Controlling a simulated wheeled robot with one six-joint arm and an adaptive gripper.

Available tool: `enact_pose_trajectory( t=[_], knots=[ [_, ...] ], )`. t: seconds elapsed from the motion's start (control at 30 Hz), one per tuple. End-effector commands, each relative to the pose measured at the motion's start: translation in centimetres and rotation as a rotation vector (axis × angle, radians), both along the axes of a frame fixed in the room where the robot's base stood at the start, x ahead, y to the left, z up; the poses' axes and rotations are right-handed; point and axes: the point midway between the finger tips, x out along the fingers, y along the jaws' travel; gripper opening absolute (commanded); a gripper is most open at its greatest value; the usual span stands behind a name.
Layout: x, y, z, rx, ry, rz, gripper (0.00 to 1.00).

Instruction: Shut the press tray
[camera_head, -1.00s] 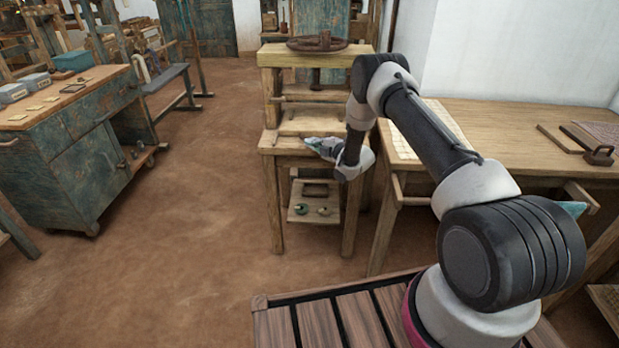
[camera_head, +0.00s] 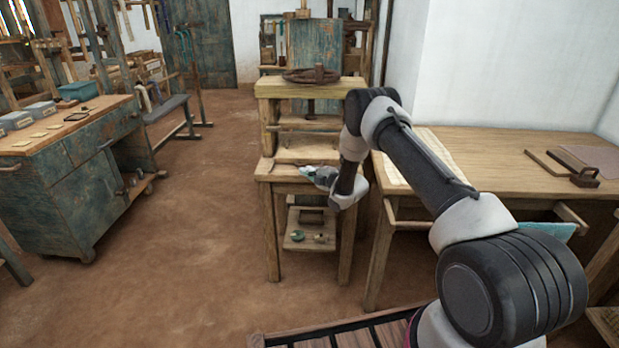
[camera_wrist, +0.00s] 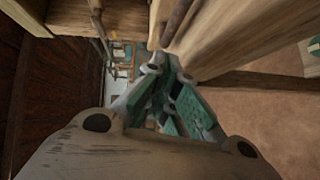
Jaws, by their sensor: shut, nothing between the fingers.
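The wooden press stands in the middle of the head view, with a dark wheel (camera_head: 318,75) on top. Its flat wooden bed (camera_head: 278,165) is at mid height; I cannot tell for certain which part is the tray or how far out it is. A lower wooden board (camera_head: 292,242) holds small green items and sits between the legs. My gripper (camera_head: 304,171) is shut and empty, at the front of the bed, pointing left. In the wrist view my teal fingers (camera_wrist: 160,66) come together close beside a pale wooden beam (camera_wrist: 228,38); contact cannot be told.
A wooden table (camera_head: 480,155) stands to the right of the press, with a wooden tool (camera_head: 584,177) on it. A worn teal cabinet (camera_head: 75,175) stands at left. The brown floor (camera_head: 185,215) between the cabinet and the press is clear.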

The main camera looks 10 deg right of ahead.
Motion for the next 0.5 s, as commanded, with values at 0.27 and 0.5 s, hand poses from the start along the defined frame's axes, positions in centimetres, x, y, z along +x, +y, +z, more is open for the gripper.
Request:
enact_pose_trajectory(
  t=[0.27,0.5],
  knots=[
    [-1.8,-0.9,0.4,0.001,0.003,0.001,0.00],
    [-4.7,-2.7,0.9,0.001,0.004,0.000,0.00]
  ],
)
